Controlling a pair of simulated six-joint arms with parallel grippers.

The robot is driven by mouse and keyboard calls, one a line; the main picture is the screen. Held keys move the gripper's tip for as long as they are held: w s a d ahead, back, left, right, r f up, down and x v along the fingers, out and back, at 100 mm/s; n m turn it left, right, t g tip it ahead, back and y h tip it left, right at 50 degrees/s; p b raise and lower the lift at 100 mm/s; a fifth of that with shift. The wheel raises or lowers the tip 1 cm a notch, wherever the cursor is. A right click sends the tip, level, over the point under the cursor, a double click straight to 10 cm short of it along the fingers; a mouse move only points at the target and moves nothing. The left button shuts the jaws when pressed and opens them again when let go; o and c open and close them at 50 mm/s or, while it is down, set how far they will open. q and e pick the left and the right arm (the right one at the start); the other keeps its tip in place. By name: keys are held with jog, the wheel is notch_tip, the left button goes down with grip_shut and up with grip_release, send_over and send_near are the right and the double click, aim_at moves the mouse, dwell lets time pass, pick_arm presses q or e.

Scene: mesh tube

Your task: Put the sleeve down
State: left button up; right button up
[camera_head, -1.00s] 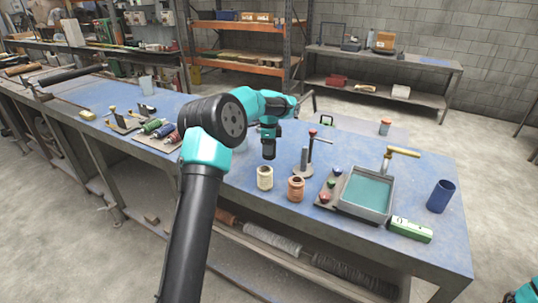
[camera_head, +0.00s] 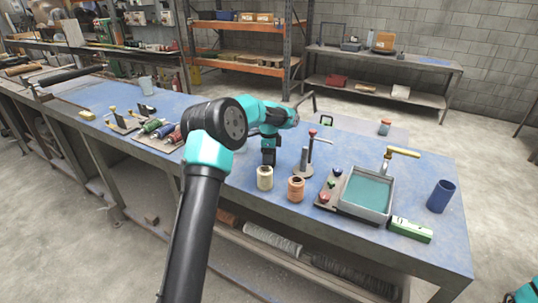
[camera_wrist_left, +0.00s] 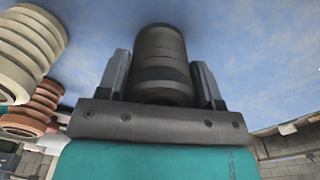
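The sleeve looks to be the dark grey ribbed cylinder (camera_wrist_left: 161,62) in the left wrist view, between the two fingers of my left gripper (camera_wrist_left: 162,80). The fingers lie close against its sides and appear shut on it. In the head view my left gripper (camera_head: 269,145) points down at the bench, behind a cream spool (camera_head: 265,178). The dark sleeve (camera_head: 268,157) shows below it, upright and low over the blue top; I cannot tell whether it touches. My right gripper is out of view.
A copper-coloured spool (camera_head: 296,189) stands beside the cream one. A post with a red knob (camera_head: 313,133), a tray of teal liquid (camera_head: 367,193), a blue cup (camera_head: 440,196) and a green box (camera_head: 411,229) are to the right. Tools (camera_head: 160,129) lie left.

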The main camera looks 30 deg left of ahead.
pick_arm(q)
jog(key=o, duration=0.3)
jog(key=shift+o, duration=0.2)
jog(key=shift+r, duration=0.1)
notch_tip(320, 180, up, 12)
dwell(0.5)
jog(key=shift+r, duration=0.1)
dwell(0.4)
